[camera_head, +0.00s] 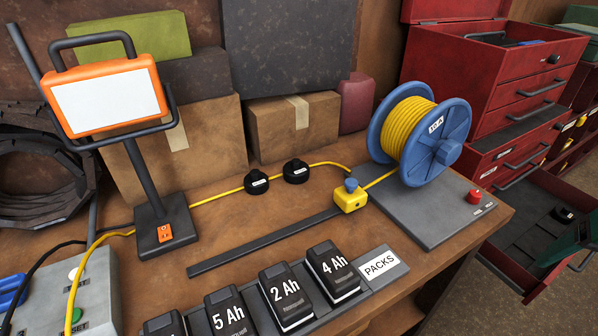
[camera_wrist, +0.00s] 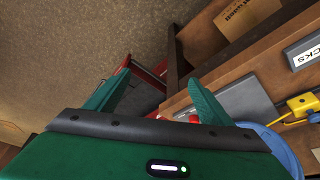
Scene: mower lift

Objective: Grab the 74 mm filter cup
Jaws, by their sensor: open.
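Two black round cups with small white labels stand on the bench in the head view, a left one (camera_head: 256,182) and a right one (camera_head: 295,171). A third dark round cup-like piece (camera_head: 564,214) with a pale label lies in the open lower drawer (camera_head: 525,222). The labels are too small to read, so I cannot tell which is the 74 mm filter cup. My gripper (camera_wrist: 158,80) is open, its green fingers apart with nothing between them, above the open drawer area. Part of its green body shows at the head view's right edge, close to the drawer piece.
A red tool cabinet (camera_head: 520,85) stands at the right, its drawer jutting out beside the bench. A blue reel (camera_head: 440,140) with yellow cable sits near the bench's right end. Battery packs (camera_head: 287,297) line the front. An orange work lamp (camera_head: 105,95) stands at left.

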